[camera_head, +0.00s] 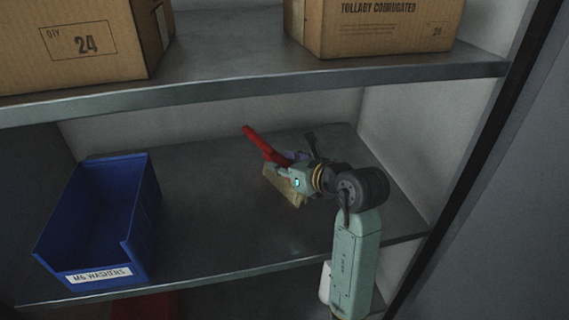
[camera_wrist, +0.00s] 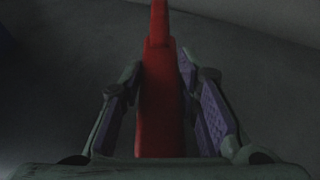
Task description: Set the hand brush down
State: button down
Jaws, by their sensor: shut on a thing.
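The hand brush (camera_head: 264,145) has a red handle and tan bristles. It is in my gripper (camera_head: 290,163), over the middle shelf (camera_head: 205,215) in the head view. The handle points up and left and the bristles face down toward the shelf. I cannot tell whether the bristles touch the shelf surface. In the wrist view the red brush (camera_wrist: 160,95) runs lengthwise between the two purple-padded fingers of my gripper (camera_wrist: 164,82). The fingers hide part of the brush in the head view.
A blue bin (camera_head: 140,215) labelled M6 WASHERS stands at the left of the same shelf. Two cardboard boxes (camera_head: 70,45) (camera_head: 375,28) stand on the shelf above (camera_head: 240,85), whose front edge overhangs the scene. The shelf between bin and brush is clear.

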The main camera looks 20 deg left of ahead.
jog(key=shift+f, duration=0.55)
jog(key=c, duration=1.4)
grip_release()
jog(key=shift+o, duration=1.4)
jog(key=shift+r, duration=0.1)
jog(key=shift+d, duration=0.1)
